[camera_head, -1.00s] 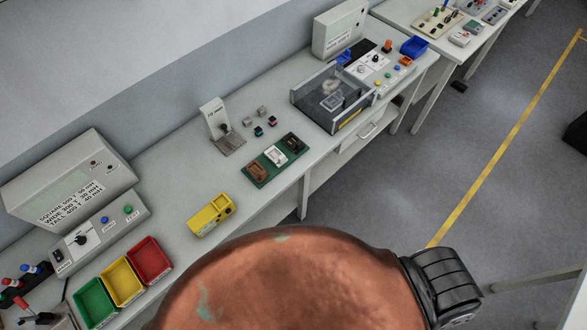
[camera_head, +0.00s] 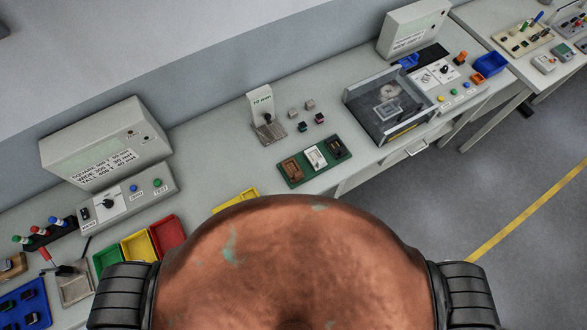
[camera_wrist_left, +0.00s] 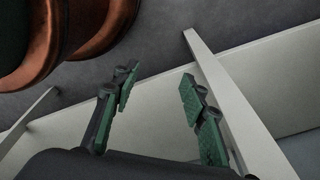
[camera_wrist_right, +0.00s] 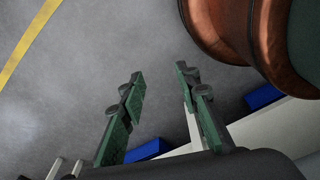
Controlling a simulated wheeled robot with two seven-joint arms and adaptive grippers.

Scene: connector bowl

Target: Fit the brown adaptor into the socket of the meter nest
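The brown adaptor (camera_head: 291,169) sits at the left end of a green tray (camera_head: 304,181), beside a white piece (camera_head: 316,156) and a black piece (camera_head: 337,147). A yellow block (camera_head: 236,198) lies on the bench to the left of the tray, partly hidden behind my body; I cannot tell surely whether it is the meter nest. My left gripper (camera_wrist_left: 158,88) is open and empty, with the bench's edge and legs behind it. My right gripper (camera_wrist_right: 160,80) is open and empty above the floor. Neither gripper shows in the head view.
Green, yellow and red bins (camera_head: 167,236) stand at the bench's front left. A grey stand (camera_head: 265,115) and several small cubes (camera_head: 309,105) are behind the tray. A clear-walled box (camera_head: 390,108) stands to its right. Open floor (camera_head: 440,195) lies right of the bench.

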